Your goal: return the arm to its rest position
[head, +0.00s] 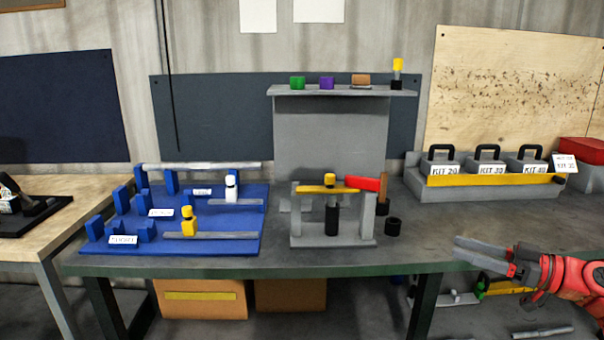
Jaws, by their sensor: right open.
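My right gripper (484,256) is at the lower right, on a red arm that comes in from the right edge. Its grey fingers point left, near the front edge of the green-edged workbench (420,267), and are open with nothing between them. My left gripper does not show.
A blue fixture board (222,245) with bars stands on the bench's left. A grey press-like fixture (350,240) with a red piece (363,183) stands mid-bench. A grey rack (430,190) holds kit boxes at right.

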